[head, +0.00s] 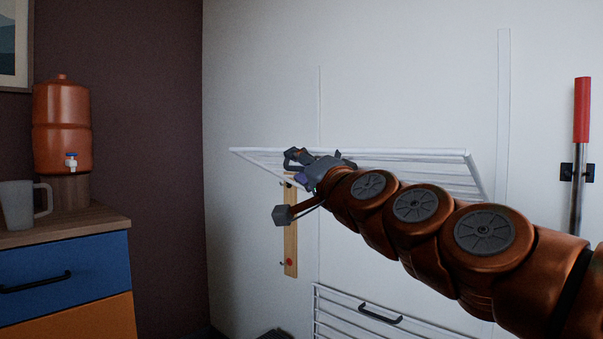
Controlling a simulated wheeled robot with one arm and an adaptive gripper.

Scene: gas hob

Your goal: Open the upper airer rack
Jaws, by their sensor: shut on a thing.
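The upper airer rack (430,155) is a white wire frame on the pale wall. It is swung out from the wall, its front bar roughly level and its rods seen at a shallow angle. My gripper (296,158) is at the front bar, left of the rack's middle, and is shut on the rack. The arm hides part of the rack's rods and its right underside. The exact contact of the fingertips is small and dark. A lower rack (340,310) with a dark handle (380,314) lies flat near the wall below.
A wooden hook strip (290,240) hangs on the wall below my gripper. At left, a cabinet (70,265) bears a mug (18,207) and a terracotta water dispenser (62,130). A red-handled pole (581,110) is mounted at the right. The wall above the rack is clear.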

